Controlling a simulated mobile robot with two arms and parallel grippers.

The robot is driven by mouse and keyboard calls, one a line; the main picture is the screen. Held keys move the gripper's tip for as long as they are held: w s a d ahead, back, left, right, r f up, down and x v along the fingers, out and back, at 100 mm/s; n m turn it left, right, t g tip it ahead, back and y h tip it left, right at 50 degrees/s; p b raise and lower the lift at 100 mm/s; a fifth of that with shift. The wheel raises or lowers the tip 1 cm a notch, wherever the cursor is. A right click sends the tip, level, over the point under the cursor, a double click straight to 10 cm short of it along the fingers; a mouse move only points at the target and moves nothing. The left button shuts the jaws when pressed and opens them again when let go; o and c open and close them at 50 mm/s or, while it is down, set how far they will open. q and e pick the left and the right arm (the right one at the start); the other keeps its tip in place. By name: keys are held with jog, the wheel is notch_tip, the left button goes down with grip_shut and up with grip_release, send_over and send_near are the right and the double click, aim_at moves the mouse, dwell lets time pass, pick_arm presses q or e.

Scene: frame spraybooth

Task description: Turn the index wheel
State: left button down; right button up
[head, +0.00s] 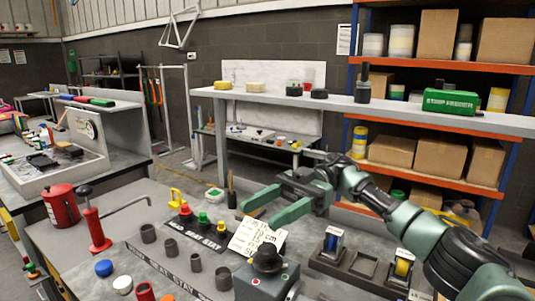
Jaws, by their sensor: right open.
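My right gripper (259,215) reaches in from the right over the bench. Its two green fingers are apart with nothing between them, and they point left and down. Below and in front of the fingers stands a dark box (262,283) with a round black knob (267,258) on top. A white card with black markings (257,238) shows just behind the knob, close below the fingertips. I cannot tell for sure which part is the index wheel. The fingers look apart from the knob. My left gripper is not in view.
A strip with coloured knobs (195,233) lies left of the box, and several grey cups stand nearer. A red stand with a crank (95,228) and a red can (62,205) are at the left. A dark tray (355,268) lies right. A raised shelf (400,108) runs behind.

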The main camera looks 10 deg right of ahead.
notch_tip(320, 180, up, 12)
jog(key=shift+f, duration=0.25)
dwell(0.3)
